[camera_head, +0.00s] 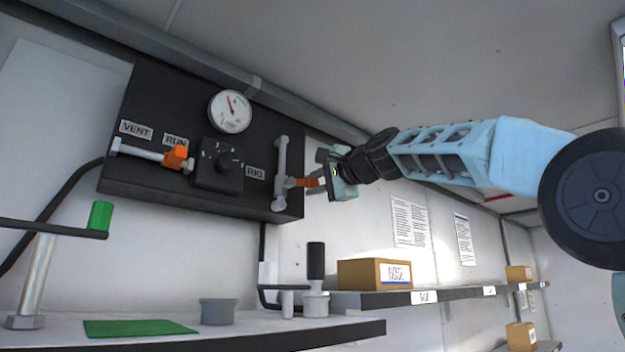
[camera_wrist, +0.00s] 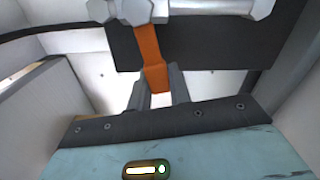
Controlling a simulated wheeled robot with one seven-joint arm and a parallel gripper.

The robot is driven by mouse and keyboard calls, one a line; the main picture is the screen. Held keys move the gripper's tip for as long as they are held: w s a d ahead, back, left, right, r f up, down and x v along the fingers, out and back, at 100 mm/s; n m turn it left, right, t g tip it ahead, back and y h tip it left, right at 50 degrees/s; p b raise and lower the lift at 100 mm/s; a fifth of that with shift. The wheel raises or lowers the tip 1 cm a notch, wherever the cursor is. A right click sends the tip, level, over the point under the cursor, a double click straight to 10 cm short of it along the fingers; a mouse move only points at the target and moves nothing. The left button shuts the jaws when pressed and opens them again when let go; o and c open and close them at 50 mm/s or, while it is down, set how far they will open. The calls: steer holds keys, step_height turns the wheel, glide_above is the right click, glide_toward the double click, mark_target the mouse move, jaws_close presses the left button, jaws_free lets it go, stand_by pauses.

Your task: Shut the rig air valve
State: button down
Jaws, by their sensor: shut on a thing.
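The rig air valve sits at the right end of the black panel (camera_head: 160,190), beside the RIG label (camera_head: 256,172). Its grey pipe (camera_head: 281,170) runs up and down, and its orange lever (camera_head: 306,183) sticks out to the right, across the pipe. My gripper (camera_head: 323,183) is shut on the lever's free end. In the wrist view the orange lever (camera_wrist: 150,50) runs from the grey pipe (camera_wrist: 185,10) down to between my gripper's fingers (camera_wrist: 158,85). The fingers partly hide the lever's tip.
A second orange-handled valve (camera_head: 175,158) sits on the panel's left, near the VENT and RUN labels. A round gauge (camera_head: 231,111) and a black knob (camera_head: 228,160) lie between. Below are a bench (camera_head: 250,334), a green-gripped crank (camera_head: 101,215) and a shelf with a cardboard box (camera_head: 374,274).

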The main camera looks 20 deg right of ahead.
steer(key=shift+d+f+m, duration=0.1)
steer(key=shift+f+m, duration=0.65)
steer(key=shift+m, duration=0.35)
steer(key=shift+f, duration=0.1)
steer(key=c, duration=1.3)
jaws_free()
steer(key=b+v, duration=0.7)
steer(key=v, duration=1)
steer(key=shift+s, duration=0.15)
